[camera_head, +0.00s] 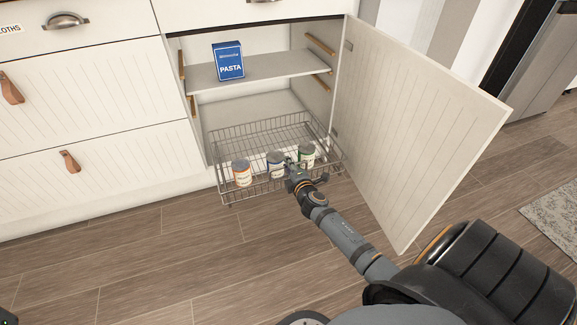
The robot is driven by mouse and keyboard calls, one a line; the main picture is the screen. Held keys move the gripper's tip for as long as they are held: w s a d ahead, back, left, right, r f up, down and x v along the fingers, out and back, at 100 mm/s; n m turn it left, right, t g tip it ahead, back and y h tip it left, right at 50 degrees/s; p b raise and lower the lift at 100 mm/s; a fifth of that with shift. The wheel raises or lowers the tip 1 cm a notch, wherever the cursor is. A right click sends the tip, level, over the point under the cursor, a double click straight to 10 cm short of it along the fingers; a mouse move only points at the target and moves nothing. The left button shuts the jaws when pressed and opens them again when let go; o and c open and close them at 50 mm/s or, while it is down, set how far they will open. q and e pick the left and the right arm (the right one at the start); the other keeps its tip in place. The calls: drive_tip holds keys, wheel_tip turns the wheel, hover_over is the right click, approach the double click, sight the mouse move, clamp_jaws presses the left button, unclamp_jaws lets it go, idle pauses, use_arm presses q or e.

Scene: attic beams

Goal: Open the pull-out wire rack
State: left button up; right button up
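The wire rack (228,140) is a grey metal basket low in the open cabinet. Its front part sticks out past the cabinet front, above the wooden floor. Three cans stand along its front: an orange-and-white can (242,174), a can with a dark label (275,160) and a green-labelled can (307,154). My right gripper (293,169) is at the rack's front side, between the middle and right cans in the picture. Its fingertips overlap the front wires, and whether they are closed on a wire is too small to tell.
The cabinet door (415,115) stands wide open on the right, close to my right arm. A blue pasta box (229,61) stands on the shelf (275,67) above the rack. Closed drawers (85,100) are on the left. The floor (190,255) before the rack is clear.

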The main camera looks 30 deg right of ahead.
drive_tip(key=shift+s, duration=0.1)
drive_tip(key=v, duration=1.2)
